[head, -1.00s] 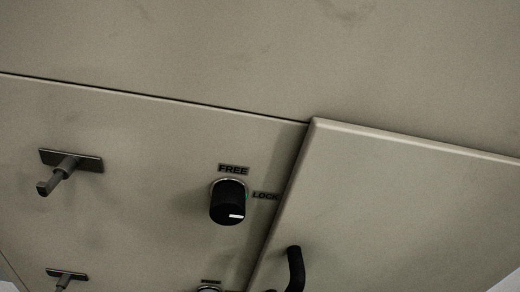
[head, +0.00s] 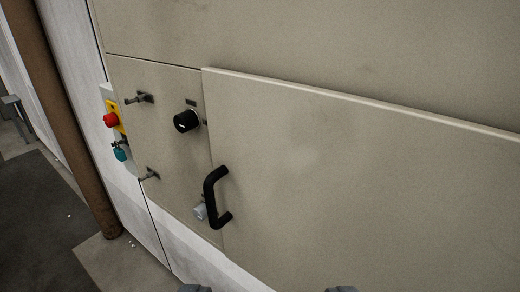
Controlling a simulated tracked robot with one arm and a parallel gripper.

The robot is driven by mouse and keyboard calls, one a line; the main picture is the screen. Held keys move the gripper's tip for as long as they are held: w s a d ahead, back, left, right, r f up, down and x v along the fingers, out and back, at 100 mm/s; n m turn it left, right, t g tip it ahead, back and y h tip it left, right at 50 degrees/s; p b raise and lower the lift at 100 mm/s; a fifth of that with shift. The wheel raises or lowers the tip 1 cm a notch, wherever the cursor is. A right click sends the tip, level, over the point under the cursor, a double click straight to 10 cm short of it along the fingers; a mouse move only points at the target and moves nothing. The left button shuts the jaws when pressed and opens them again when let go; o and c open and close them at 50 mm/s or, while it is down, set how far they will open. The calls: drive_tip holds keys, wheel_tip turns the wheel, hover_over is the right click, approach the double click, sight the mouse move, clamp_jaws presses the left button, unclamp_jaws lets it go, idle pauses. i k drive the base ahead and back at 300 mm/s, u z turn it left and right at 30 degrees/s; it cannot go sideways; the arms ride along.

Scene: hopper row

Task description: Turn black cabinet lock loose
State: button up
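The black lock knob (head: 186,121) sits on the beige cabinet panel, left of the door's edge. It has a small white mark on its face. Small dark labels show above it and at its right, too small to read now. The beige cabinet door (head: 360,170) looks shut, with a black bow handle (head: 212,197) near its left edge. My gripper (head: 268,288) shows only as two grey fingertips at the bottom edge. They are wide apart with nothing between them, well below and right of the knob and not touching it.
Two metal pegs (head: 139,98) stick out left of the knob. A grey-white knob (head: 199,212) sits beside the handle's lower end. A red button (head: 110,120) on a yellow plate, a teal part (head: 120,154) and a brown post (head: 70,110) stand farther left.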

sight(184, 122)
drive_tip(key=u, duration=0.4)
drive_tip(key=i, duration=0.75)
drive_tip(key=z, duration=0.05)
drive_tip(key=k, duration=1)
drive_tip(key=u, duration=1.05)
drive_tip(key=i, duration=0.8)
drive_tip(key=z, duration=1.9)
